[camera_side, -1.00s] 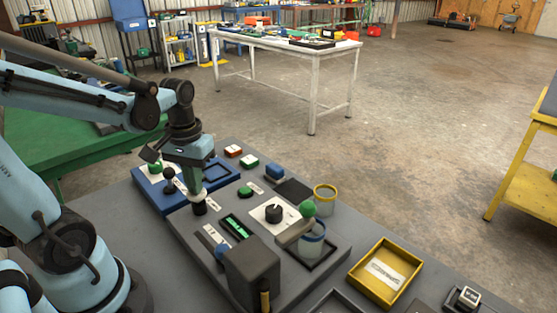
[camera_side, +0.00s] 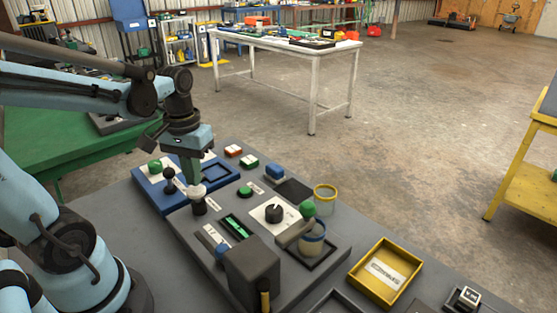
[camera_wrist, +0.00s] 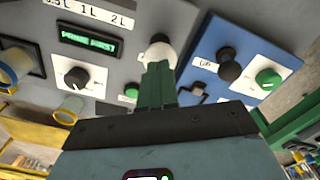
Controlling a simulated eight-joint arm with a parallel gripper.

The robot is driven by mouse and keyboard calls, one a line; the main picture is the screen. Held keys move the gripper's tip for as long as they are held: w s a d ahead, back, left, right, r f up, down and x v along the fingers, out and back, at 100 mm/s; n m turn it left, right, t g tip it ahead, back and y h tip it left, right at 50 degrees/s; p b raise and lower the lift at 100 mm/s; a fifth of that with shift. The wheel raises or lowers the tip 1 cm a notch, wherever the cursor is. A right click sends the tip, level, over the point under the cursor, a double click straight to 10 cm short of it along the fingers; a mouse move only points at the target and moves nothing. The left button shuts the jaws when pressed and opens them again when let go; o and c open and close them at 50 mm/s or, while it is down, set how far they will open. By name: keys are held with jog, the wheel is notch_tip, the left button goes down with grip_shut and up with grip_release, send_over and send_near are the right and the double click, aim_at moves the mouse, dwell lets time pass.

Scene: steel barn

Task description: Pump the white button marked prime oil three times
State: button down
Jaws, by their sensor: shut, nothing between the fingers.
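The white button (camera_side: 197,191) tops a dark post on the grey panel, beside the blue panel's edge. In the wrist view the white button (camera_wrist: 160,46) is just beyond my fingertips. My gripper (camera_side: 190,182) points down over the button, with green fingers shut and empty. It also shows in the wrist view (camera_wrist: 158,66), with its tips overlapping the button's near edge. I cannot tell whether they touch. The button's marking is not readable. The green-lit display (camera_wrist: 88,39) seems to read "PRIME FIRST".
A black knob (camera_side: 273,213), a small green button (camera_side: 245,191) and a green-knobbed lever (camera_side: 307,209) are on the grey panel. Two clear cups with yellow (camera_side: 325,188) and blue bands stand to the right. The blue panel (camera_side: 150,190) carries another black knob (camera_wrist: 229,69).

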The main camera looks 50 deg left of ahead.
jog(key=shift+r, duration=2.4)
jog(key=w+d+f+m+t, duration=0.2)
jog(key=w+d+m+t, duration=0.2)
jog(key=d, duration=0.5)
jog(key=m+t, duration=0.2)
jog(key=t, duration=0.1)
jog(key=shift+d, duration=0.25)
jog(key=shift+a+f, duration=0.1)
jog(key=s+a+r+n+g, duration=0.4)
jog(key=a+n+g, duration=0.25)
jog(key=a, duration=0.25)
jog(key=shift+m+g, duration=0.25)
jog(key=shift+a+f, duration=0.15)
jog(key=shift+f, duration=3.1)
